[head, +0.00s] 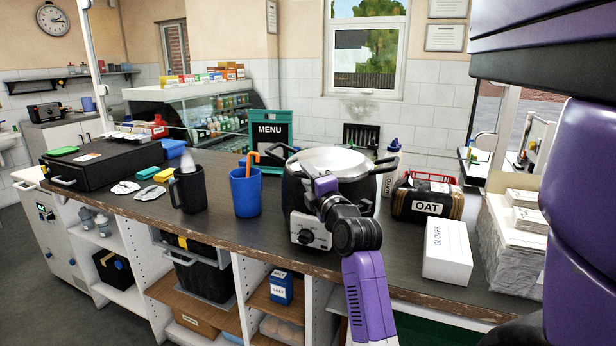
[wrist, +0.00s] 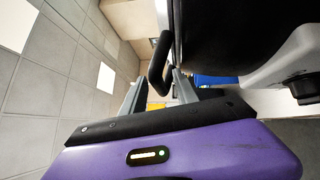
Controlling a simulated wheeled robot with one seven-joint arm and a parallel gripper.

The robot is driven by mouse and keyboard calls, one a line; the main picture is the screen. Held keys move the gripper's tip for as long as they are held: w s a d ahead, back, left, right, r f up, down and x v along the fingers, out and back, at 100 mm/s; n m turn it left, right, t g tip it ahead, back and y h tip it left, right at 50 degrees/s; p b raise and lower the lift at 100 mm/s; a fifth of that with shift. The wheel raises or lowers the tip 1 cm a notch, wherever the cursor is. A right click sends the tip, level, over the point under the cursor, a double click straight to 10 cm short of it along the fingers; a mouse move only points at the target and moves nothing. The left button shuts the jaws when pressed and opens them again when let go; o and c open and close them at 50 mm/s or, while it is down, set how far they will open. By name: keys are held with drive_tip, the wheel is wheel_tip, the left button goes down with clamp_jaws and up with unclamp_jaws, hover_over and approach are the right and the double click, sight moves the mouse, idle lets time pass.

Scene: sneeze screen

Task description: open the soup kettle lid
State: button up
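The soup kettle (head: 295,195) is a black round pot with a pale dial panel on its front. It stands on the counter in the middle of the head view. Its silvery lid (head: 335,158) lies flat on top and looks closed. My gripper (head: 309,168) is at the front left of the lid's rim. In the wrist view, the two fingers of my gripper (wrist: 158,82) are apart, with the end of a bent black handle (wrist: 157,60) between them. I cannot tell whether they touch it. The dark kettle side (wrist: 235,35) fills the upper right there.
A blue cup (head: 246,190) and a black jug (head: 187,190) stand left of the kettle. A white bottle (head: 391,165), an OAT package (head: 425,200) and a gloves box (head: 447,250) stand to the right. A menu board (head: 270,132) stands behind.

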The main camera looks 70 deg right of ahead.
clamp_jaws()
drive_tip(key=shift+f, duration=0.1)
idle(1.2)
